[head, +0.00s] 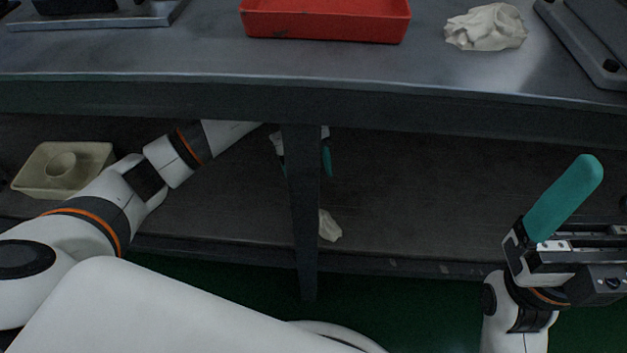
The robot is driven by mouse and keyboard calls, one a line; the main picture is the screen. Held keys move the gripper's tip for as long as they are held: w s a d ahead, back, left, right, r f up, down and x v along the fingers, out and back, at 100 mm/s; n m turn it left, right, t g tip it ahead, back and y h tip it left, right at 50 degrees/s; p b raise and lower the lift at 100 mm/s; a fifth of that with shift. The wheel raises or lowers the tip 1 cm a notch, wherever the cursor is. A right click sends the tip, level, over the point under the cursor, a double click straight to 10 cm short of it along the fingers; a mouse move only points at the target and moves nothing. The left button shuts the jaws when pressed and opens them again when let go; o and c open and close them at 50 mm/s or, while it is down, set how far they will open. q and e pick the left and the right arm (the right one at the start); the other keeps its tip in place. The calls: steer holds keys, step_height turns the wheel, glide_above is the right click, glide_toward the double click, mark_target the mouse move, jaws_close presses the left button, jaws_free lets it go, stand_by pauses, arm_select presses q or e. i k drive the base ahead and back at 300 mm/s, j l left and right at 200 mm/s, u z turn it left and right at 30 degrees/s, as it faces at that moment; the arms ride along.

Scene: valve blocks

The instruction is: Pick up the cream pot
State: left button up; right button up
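A cream block-like thing (62,166) with a round, pot-like form in its middle sits on the lower shelf at the far left, partly behind my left arm. It is the only cream thing of that kind in view; I cannot tell for sure that it is the cream pot. My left gripper (305,158) is under the table top, far to the right of it. Its teal fingers show apart on either side of a table leg, which hides the space between them.
The grey table top (205,62) overhangs the lower shelf (420,195). The table leg (305,215) stands in front. A crumpled whitish cloth (329,226) lies beside it. A red tray (325,28) and another cloth (487,27) are on top. The shelf's right half is clear.

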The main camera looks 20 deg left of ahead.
mark_target(65, 167)
steer(key=k+j, duration=0.75)
steer(key=k, duration=0.1)
